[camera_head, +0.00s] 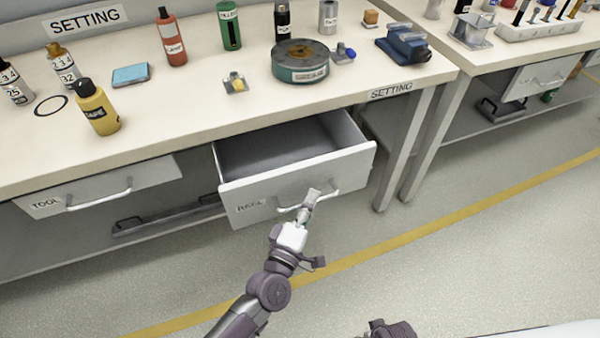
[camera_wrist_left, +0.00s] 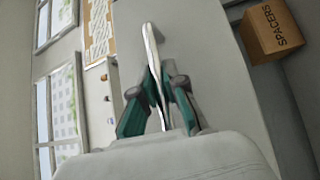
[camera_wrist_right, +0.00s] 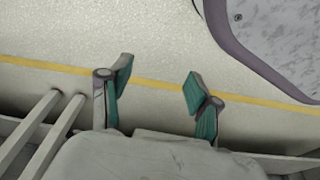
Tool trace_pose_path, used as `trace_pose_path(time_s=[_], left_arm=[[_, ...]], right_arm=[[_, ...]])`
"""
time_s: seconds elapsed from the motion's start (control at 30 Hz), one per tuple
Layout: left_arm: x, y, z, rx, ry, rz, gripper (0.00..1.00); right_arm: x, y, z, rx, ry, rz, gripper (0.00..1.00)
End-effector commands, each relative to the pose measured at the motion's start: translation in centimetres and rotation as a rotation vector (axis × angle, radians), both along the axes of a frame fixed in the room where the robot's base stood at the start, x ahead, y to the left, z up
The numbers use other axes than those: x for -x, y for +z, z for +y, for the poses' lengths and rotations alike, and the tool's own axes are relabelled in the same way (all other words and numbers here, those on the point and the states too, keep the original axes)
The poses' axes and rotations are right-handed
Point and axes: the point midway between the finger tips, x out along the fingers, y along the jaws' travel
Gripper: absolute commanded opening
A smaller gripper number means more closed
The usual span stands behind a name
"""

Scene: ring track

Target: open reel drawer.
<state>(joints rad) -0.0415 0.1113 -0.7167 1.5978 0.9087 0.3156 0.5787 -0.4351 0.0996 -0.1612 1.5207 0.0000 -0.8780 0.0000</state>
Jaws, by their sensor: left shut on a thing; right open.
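The drawer (camera_head: 308,184) under the setting bench is pulled out, and the part of its inside that shows looks empty. The label on its front is too blurred to read surely. My left gripper (camera_head: 306,203) is shut on the drawer's bar handle (camera_head: 333,193), near the handle's middle. In the left wrist view the pale handle (camera_wrist_left: 152,45) runs between the closed green fingers (camera_wrist_left: 160,100). My right gripper (camera_wrist_right: 156,87) is open and empty above the floor; part of it shows at the bottom of the head view.
The bench top (camera_head: 190,105) carries bottles, a round green tin (camera_head: 301,62) and a blue vise (camera_head: 403,45). A shut tool drawer (camera_head: 100,190) is at left. A second bench stands at right. A spacers box (camera_wrist_left: 270,32) shows in the left wrist view. Floor in front is clear.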

Motion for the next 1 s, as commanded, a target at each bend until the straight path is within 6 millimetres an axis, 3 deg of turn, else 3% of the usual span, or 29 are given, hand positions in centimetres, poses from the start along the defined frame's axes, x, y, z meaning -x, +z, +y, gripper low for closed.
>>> trace_pose_path(time_s=[0.2, 0.4, 0.93, 0.97, 1.0], left_arm=[[5.0, 0.0, -1.6, -0.001, -0.001, 0.005, 0.0], [7.5, -0.1, -2.4, -0.002, 0.0, 0.004, 0.0], [8.5, -0.1, -2.7, -0.002, -0.001, 0.001, 0.0], [8.5, -0.1, -2.7, -0.002, 0.0, 0.001, 0.16], [8.5, -0.1, -2.7, -0.002, 0.0, 0.001, 0.23]], right_arm=[[2.1, -2.5, -0.3, 0.002, 0.004, 0.02, 0.62], [3.0, -3.7, -0.4, 0.003, 0.006, 0.027, 0.62], [3.4, -4.1, -0.5, 0.004, 0.007, 0.03, 0.62], [3.4, -4.1, -0.5, 0.004, 0.007, 0.03, 0.62], [3.4, -4.1, -0.5, 0.004, 0.007, 0.03, 0.62]])
